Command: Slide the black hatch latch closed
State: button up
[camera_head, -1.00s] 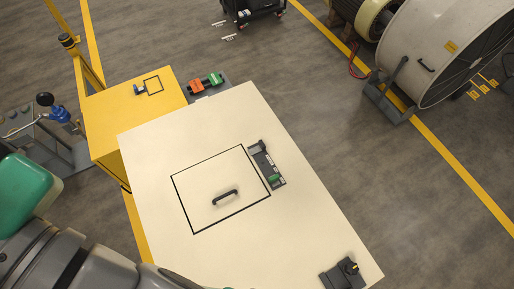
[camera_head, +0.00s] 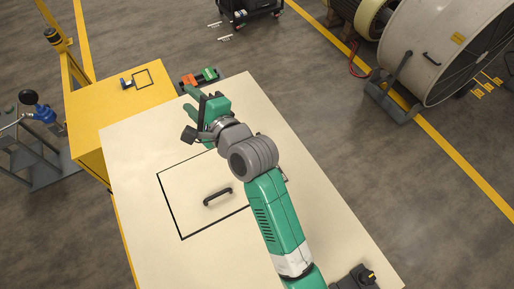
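The hatch is a square panel (camera_head: 186,205) outlined in black on the cream cabinet top, with a black handle (camera_head: 217,196) in its middle. The dark latch beside the hatch's right edge is almost wholly hidden behind my arm, so its position cannot be told. My gripper (camera_head: 188,99) is over the far left part of the cabinet top, beyond the hatch and apart from the handle. Its two green fingers look spread, with nothing seen between them.
The cream cabinet top (camera_head: 330,220) carries a dark switch block (camera_head: 357,278) at its near right corner. A yellow cabinet (camera_head: 88,110) stands at left, with orange and green blocks (camera_head: 208,75) beyond the top. A large drum (camera_head: 437,50) stands at far right.

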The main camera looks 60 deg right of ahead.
jog(key=s+d+f+m+g+b, duration=0.1)
jog(key=s+d+f+m, duration=0.3)
jog(key=f, duration=0.6)
jog(key=s+d+f+m+g+h+b, duration=0.1)
jog(key=s+d+f+m, duration=0.3)
jog(key=f, duration=0.6)
jog(key=s+d+f+m+g+b, duration=0.3)
jog(key=s+d+f+m, duration=0.2)
jog(key=f, duration=0.5)
jog(key=shift+s+m, duration=1.4)
jog(key=shift+m, duration=0.3)
jog(key=b+x, duration=0.1)
jog(key=x, duration=0.3)
jog(key=b+x, duration=0.1)
jog(key=x, duration=0.2)
jog(key=shift+w+d, duration=0.3)
jog(key=shift+w, duration=0.05)
jog(key=shift+r, duration=0.1)
grip_shut()
